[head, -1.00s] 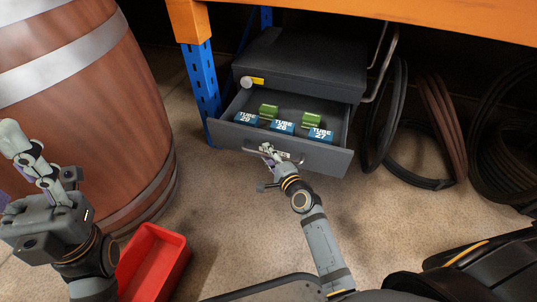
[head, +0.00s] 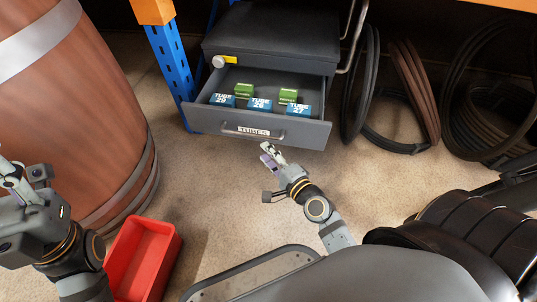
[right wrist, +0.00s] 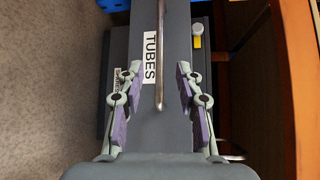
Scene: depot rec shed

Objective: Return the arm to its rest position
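My right gripper (head: 270,155) is open and empty, just in front of the open drawer (head: 300,128) and apart from its handle (head: 252,133). In the right wrist view its two purple-padded fingers (right wrist: 160,95) stand wide apart, with the drawer handle (right wrist: 160,60) and a "TUBES" label (right wrist: 150,57) seen between them. My left gripper (head: 12,180) is at the left edge, partly cut off, in front of the barrel; its opening is unclear.
The drawer holds blue tube boxes (head: 260,105) and green boxes (head: 288,96), under a dark cabinet (head: 270,45). A barrel (head: 70,110) and a red bin (head: 125,260) are at left. Floor before the drawer is clear.

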